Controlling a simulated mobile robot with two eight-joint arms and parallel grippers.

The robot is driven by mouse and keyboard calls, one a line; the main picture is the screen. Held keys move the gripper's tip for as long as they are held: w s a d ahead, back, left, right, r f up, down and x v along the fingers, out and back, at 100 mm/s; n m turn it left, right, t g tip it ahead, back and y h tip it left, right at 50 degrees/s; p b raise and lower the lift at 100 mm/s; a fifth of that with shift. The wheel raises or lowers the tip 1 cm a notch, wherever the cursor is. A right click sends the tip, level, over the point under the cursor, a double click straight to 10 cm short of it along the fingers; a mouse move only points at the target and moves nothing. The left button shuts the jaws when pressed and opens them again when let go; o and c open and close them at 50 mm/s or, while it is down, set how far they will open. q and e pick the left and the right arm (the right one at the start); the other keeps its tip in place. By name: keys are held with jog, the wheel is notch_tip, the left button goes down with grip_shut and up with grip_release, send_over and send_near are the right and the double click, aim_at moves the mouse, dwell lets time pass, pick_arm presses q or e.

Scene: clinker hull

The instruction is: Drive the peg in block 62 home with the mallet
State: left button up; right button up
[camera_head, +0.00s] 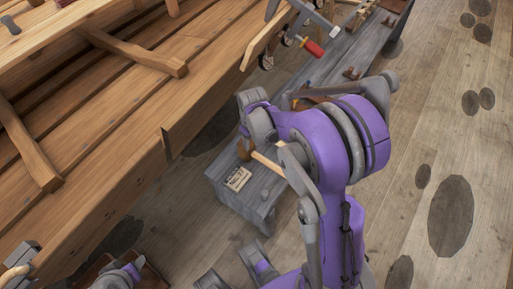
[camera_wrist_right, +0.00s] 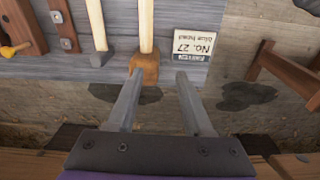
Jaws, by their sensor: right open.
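A wooden mallet lies on the grey bench; its brown head (camera_wrist_right: 145,68) and pale handle (camera_wrist_right: 146,25) show in the wrist view. In the head view its pale handle (camera_head: 266,163) shows beside my right wrist. My right gripper (camera_wrist_right: 160,75) is open and empty. The mallet head is just beyond its fingertips, nearer the left finger. In the head view my arm hides much of this gripper. No block marked 62 can be made out, and I cannot tell any peg in it.
A card reading No. 27 (camera_wrist_right: 197,46) lies right of the mallet. Another pale-handled tool (camera_wrist_right: 97,28) lies left of it. The planked wooden hull (camera_head: 90,110) fills the left of the head view. A red-handled tool (camera_head: 312,47) is at the bench's far part.

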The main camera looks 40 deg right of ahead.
jog(key=b, duration=0.1)
send_over(257, 154)
jog(key=shift+n+g, duration=0.3)
jog(key=shift+g, duration=0.1)
notch_tip(257, 154, down, 8)
jog(key=shift+r, duration=0.25)
jog(key=shift+f+b, duration=2.9)
jog(key=shift+f, duration=1.55)
pick_arm(q)
notch_tip(257, 154, down, 9)
jog(key=shift+w+r, duration=0.15)
jog(key=shift+d, duration=0.1)
pick_arm(e)
grip_shut()
pick_arm(q)
jog(key=shift+r, duration=0.15)
pick_arm(e)
jog(key=shift+r, duration=0.25)
pick_arm(q)
jog(key=shift+r+p, duration=0.25)
jog(key=shift+p, duration=0.1)
pick_arm(e)
jog(key=shift+r, duration=0.45)
